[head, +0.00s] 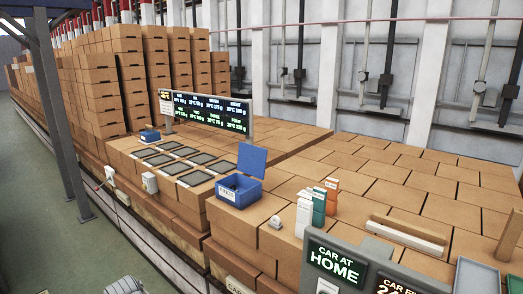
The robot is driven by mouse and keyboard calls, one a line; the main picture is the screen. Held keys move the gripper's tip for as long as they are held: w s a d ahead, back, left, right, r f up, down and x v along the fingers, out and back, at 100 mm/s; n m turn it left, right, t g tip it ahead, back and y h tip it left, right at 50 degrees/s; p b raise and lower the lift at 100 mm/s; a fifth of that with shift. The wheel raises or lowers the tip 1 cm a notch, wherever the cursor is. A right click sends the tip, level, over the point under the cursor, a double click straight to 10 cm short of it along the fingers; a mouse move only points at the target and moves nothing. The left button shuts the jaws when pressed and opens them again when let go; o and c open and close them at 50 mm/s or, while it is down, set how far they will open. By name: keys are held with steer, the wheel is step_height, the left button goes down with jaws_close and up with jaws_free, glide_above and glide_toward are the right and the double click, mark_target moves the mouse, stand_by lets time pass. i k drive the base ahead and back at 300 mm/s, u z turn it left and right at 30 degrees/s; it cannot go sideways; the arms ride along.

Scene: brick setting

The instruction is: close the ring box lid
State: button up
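A blue box (238,192) with a white label on its front stands on the brown block surface near the middle of the head view. The label is too small to read surely. Its blue lid (252,159) stands up, tilted open at the back, and the dark inside shows. I take this as the ring box. My gripper is not in view. A grey part at the bottom edge may be mine, but I cannot tell.
Several flat dark panels (178,159) lie left of the box, with a display board (211,112) behind. Orange (331,196), teal (319,206) and white (304,214) cartons stand to its right. A grey sign (337,263) is at the front right.

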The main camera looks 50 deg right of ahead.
mark_target(252, 159)
steer(key=z, duration=0.4)
steer(key=i, duration=0.9)
steer(key=z, duration=0.5)
steer(key=k, duration=0.95)
steer(key=z, duration=0.15)
steer(key=i, duration=0.9)
